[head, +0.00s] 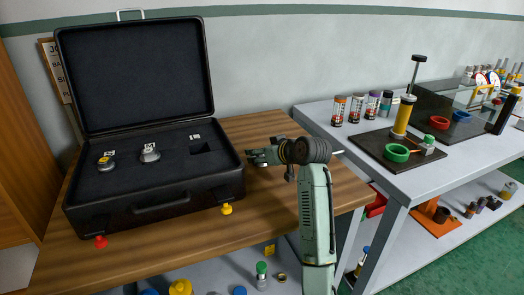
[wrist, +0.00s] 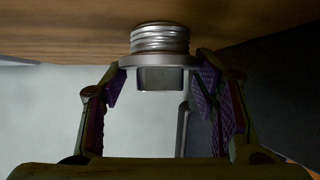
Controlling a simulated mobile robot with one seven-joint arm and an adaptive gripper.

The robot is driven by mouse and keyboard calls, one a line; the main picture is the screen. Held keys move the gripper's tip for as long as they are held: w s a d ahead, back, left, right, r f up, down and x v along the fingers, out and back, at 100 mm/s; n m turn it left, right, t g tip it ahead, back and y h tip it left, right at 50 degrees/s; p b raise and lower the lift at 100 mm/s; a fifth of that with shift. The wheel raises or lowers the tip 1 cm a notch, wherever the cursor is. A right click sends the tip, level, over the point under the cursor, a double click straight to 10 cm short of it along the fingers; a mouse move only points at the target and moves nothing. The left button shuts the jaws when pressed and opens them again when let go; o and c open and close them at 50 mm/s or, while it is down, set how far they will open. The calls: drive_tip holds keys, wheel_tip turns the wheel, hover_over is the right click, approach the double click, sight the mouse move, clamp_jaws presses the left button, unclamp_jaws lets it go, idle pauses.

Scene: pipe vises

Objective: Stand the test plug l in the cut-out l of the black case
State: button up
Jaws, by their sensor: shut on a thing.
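The black case (head: 140,215) stands open on the wooden table, its lid upright at the back. Its foam holds a yellow-topped plug (head: 105,162) at left and a silver plug (head: 149,152) in the middle. A dark square cut-out (head: 200,148) at right looks empty; the small labels are too small to read. My gripper (head: 254,157) is just right of the case, above the table. In the wrist view, it is shut on a silver metal plug (wrist: 160,58) with a threaded end, flange and square head, apparently the test plug l. The fingers are on either side of it.
A red knob (head: 101,242) and a yellow knob (head: 226,209) are at the case's front edge. Bare wood (head: 290,205) lies right of the case.

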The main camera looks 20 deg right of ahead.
drive_tip(key=shift+f, duration=0.1)
drive_tip(key=o, duration=1.3)
